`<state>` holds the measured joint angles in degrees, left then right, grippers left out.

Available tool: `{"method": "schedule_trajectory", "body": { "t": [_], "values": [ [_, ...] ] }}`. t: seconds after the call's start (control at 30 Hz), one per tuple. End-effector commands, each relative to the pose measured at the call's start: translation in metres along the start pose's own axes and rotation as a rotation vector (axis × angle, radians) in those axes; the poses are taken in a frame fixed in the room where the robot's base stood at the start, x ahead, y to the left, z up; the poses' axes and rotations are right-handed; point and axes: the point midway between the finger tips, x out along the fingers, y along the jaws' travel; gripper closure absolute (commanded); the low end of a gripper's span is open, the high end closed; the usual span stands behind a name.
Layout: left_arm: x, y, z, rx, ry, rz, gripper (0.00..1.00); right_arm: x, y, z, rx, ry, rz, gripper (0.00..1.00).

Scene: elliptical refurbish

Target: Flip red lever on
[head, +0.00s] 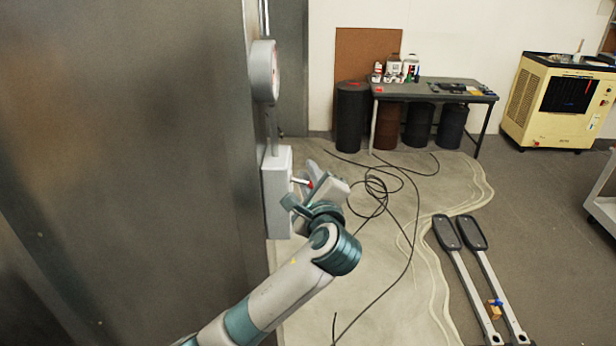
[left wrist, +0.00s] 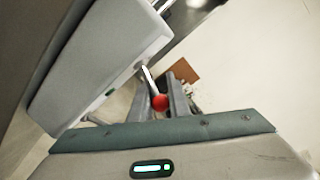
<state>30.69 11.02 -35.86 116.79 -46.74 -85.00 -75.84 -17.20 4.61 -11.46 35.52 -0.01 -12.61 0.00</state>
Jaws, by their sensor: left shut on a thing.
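The red lever (head: 308,184) is a thin metal rod with a red knob. It sticks out to the right from a light grey box (head: 278,190) on the side of the large metal panel. My left gripper (head: 303,187) is at the lever, with its fingers on either side. In the left wrist view the red knob (left wrist: 160,102) shows between the two fingers, and the rod runs up-left to the grey box (left wrist: 100,60). My left gripper is shut on the lever. The fingers partly hide the rod in the head view. My right gripper is not in view.
A round grey housing (head: 264,71) sits above the box, joined by a pipe. The metal panel (head: 130,170) fills the left side. Black cables (head: 375,190) lie on the floor to the right. A workbench (head: 430,91) and yellow machine (head: 560,103) stand farther back.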

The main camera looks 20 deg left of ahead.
Motion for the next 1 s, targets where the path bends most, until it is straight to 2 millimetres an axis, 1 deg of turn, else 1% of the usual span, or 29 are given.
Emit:
{"method": "schedule_trajectory", "body": {
  "t": [0.17,0.6,0.8,1.0],
  "values": [
    [-0.001,-0.005,0.001,-0.153,0.026,0.025,1.0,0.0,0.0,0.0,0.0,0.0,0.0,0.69],
    [-0.002,-0.019,0.01,-0.544,0.085,0.081,1.0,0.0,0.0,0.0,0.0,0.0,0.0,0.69],
    [-0.002,-0.022,0.014,-0.668,0.104,0.1,1.0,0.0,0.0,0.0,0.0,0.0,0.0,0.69],
    [-0.001,-0.023,0.016,-0.734,0.112,0.109,1.0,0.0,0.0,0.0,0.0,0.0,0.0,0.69]
  ]
}}
